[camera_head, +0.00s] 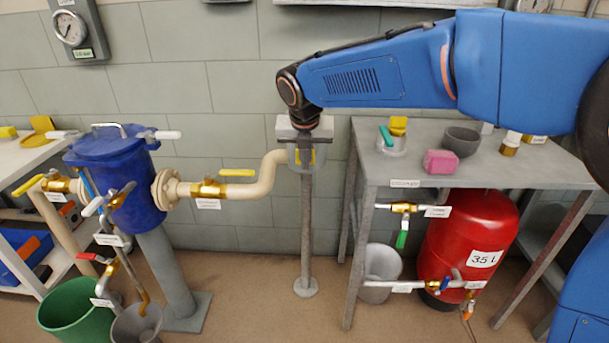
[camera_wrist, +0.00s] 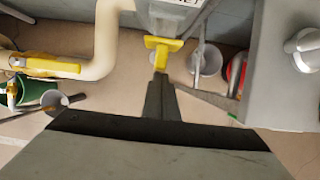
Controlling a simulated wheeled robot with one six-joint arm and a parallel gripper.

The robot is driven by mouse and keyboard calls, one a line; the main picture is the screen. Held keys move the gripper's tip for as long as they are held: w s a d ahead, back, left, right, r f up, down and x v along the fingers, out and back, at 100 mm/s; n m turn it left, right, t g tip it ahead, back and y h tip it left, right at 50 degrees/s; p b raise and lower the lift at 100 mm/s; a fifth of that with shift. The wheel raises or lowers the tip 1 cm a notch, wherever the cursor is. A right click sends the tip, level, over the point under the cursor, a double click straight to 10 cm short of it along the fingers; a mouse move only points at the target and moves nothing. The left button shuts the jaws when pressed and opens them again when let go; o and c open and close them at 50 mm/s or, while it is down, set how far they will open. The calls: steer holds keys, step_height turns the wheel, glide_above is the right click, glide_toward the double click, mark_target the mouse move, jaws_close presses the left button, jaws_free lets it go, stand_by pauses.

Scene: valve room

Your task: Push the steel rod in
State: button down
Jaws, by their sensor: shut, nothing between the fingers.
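My gripper (camera_head: 306,158) hangs point down in front of the grey box at the end of the cream pipe. Its dark fingers show in the wrist view (camera_wrist: 159,85), shut and empty. A yellow T-shaped part (camera_wrist: 163,43) appears at the fingertips in the wrist view; I cannot tell whether they touch it. Part of it shows beside the fingers in the head view (camera_head: 314,155). I cannot make out the steel rod for certain; my gripper and wrist cover much of the box front.
The cream pipe (camera_head: 268,178) with a yellow-handled valve (camera_head: 209,188) runs left to a blue tank (camera_head: 125,185). A grey table (camera_head: 380,176) stands close on the right, bearing a pink block (camera_head: 440,162) and a dark bowl (camera_head: 462,141). A red tank (camera_head: 468,235) stands below.

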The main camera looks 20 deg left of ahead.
steer(key=w, duration=0.3)
steer(key=shift+a+r, duration=0.15)
steer(key=shift+a, duration=0.2)
steer(key=shift+r, duration=0.1)
